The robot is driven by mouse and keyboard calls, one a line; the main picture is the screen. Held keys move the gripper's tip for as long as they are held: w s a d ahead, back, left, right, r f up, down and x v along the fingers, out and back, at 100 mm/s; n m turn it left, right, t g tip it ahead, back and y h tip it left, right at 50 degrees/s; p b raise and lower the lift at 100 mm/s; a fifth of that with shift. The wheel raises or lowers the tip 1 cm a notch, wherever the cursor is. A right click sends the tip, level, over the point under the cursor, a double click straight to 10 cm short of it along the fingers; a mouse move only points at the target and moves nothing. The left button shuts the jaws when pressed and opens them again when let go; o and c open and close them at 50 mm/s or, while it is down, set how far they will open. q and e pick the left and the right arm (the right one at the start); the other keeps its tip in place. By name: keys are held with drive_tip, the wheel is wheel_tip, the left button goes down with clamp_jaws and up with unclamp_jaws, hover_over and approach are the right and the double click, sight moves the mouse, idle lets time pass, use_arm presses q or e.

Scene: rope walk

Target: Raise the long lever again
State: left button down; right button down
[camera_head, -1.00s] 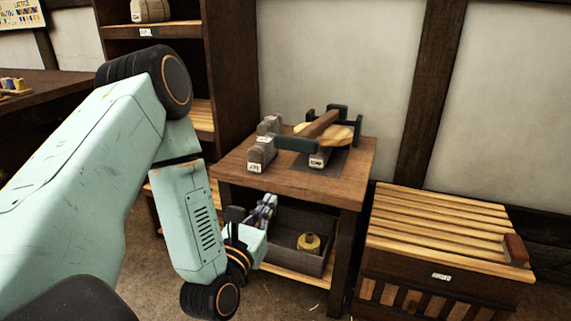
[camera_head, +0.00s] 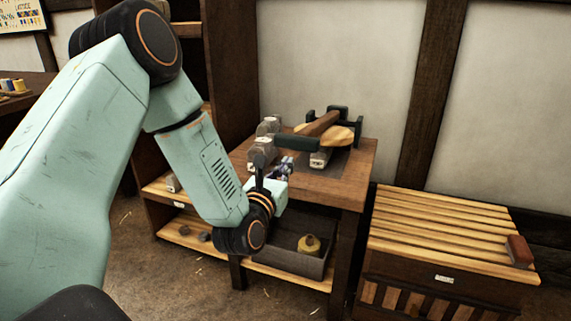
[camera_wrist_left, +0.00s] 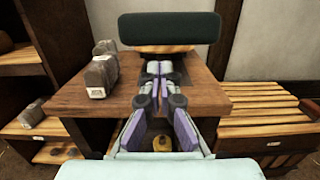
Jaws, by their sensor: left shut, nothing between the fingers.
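The long lever is a brown wooden beam (camera_head: 319,124) with a dark green crossbar (camera_head: 297,143) on its near end. It lies low, roughly level, over a round pale wooden piece (camera_head: 342,134) on the small table. In the left wrist view the crossbar (camera_wrist_left: 170,28) is large, just beyond and above the fingertips. My left gripper (camera_head: 284,166) is at the table's front edge, below and in front of the crossbar. In the left wrist view its fingers (camera_wrist_left: 158,68) are together and empty, apart from the bar in the picture. My right gripper is not in view.
Grey labelled weights (camera_head: 261,153) stand at the left of the tabletop (camera_head: 345,180). Below is a grey bin (camera_head: 310,265) with a yellow object (camera_head: 309,244). A slatted chest (camera_head: 440,235) stands right, with a reddish block (camera_head: 518,251) on top. Dark shelves stand left.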

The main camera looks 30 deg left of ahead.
use_arm(q)
drive_tip(key=shift+w+r, duration=0.15)
drive_tip(key=shift+r, duration=0.45)
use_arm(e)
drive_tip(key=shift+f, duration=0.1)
use_arm(q)
drive_tip(key=shift+r, duration=0.1)
